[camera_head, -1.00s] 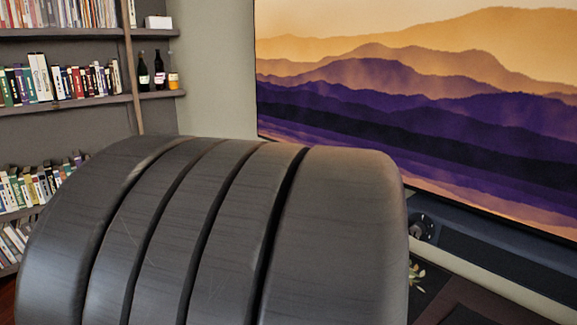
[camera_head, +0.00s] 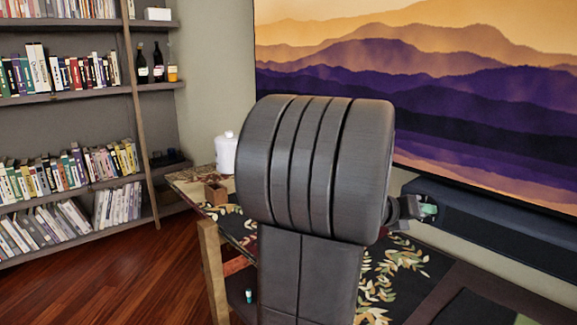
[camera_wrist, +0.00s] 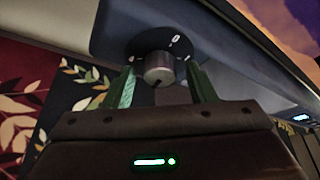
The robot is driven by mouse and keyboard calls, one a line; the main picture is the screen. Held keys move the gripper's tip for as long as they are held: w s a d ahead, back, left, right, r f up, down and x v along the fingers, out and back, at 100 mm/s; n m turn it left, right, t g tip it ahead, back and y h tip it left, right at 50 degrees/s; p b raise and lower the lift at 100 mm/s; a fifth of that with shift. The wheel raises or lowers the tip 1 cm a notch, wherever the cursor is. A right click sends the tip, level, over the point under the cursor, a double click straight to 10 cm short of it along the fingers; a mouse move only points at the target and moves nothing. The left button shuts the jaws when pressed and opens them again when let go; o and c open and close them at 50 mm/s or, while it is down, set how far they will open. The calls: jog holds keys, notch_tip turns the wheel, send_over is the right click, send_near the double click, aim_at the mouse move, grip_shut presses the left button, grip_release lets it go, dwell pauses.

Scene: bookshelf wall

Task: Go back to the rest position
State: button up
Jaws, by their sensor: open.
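My gripper (camera_wrist: 160,68) is open, with its two green fingers pointing up in the wrist view. A silver round knob (camera_wrist: 158,69) on a dark round plate shows between and just beyond the fingertips. I cannot tell whether the fingers touch it. The knob's plate sits on the front of a long dark blue-grey unit (camera_wrist: 225,45). In the head view my gripper (camera_head: 427,209) shows only in part, at the left part of that unit (camera_head: 490,222). My arm hides much of the middle there.
A large mountain picture panel (camera_head: 430,85) stands behind the unit. The table has a dark leaf-patterned runner (camera_head: 405,258), a small wooden box (camera_head: 216,193) and a white jar (camera_head: 226,153). Bookshelves (camera_head: 75,98) with bottles (camera_head: 158,65) stand left. Wooden floor (camera_head: 130,265) is open at lower left.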

jog(key=n+h+b, duration=0.2)
jog(key=n, duration=0.3)
jog(key=n+h+b, duration=0.2)
jog(key=n+b, duration=0.1)
jog(key=n, duration=0.1)
jog(key=n+h+b, duration=0.2)
jog(key=n, duration=0.3)
jog(key=shift+a+f+n+t+b, duration=0.1)
jog(key=shift+f+n+t+b, duration=0.2)
jog(key=shift+f+b, duration=0.1)
